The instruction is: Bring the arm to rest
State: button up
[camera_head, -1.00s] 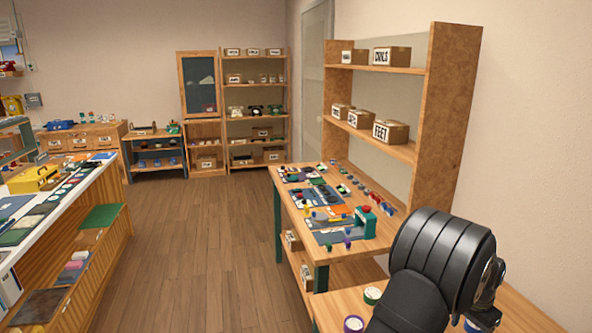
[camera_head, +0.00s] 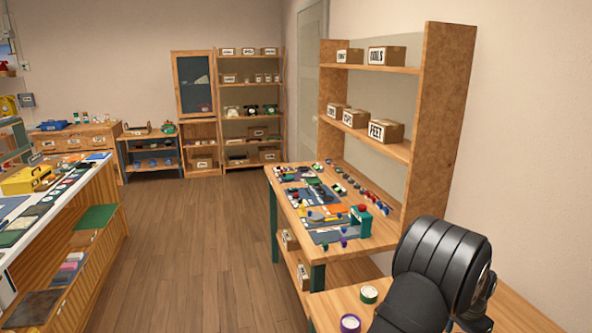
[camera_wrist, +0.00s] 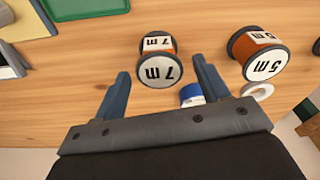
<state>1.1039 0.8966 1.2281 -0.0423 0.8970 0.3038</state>
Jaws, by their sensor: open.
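My gripper (camera_wrist: 160,90) shows in the wrist view with its two blue-grey fingers spread apart. In the head view my black arm fills the lower right, over the near wooden bench (camera_head: 345,303); the fingers are hidden there.
A second spool marked "5 m" (camera_wrist: 262,65) and a blue-and-white roll (camera_wrist: 191,95) are near the gripper. The floor (camera_head: 190,250) is clear.

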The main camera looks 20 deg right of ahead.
jog(key=shift+r, duration=0.95)
jog(key=s+r, duration=0.7)
jog(key=s, duration=0.5)
jog(key=s+a, duration=0.1)
jog(key=a, duration=2)
jog(key=w+f, duration=0.2)
jog(key=w, duration=0.1)
jog(key=w+f, duration=0.2)
jog(key=w, duration=0.1)
jog(key=w+f, duration=0.2)
jog(key=shift+w+a+f, duration=0.15)
jog(key=shift+w+a, duration=0.2)
jog(key=shift+w, duration=0.05)
jog(key=s+d+r, duration=0.2)
jog(key=s+r, duration=0.3)
jog(key=s, duration=0.4)
jog(key=w+d+r, duration=0.1)
jog(key=d, duration=0.8)
jog(key=shift+d, duration=0.25)
jog(key=shift+w+r, duration=0.1)
jog(key=shift+r, duration=0.05)
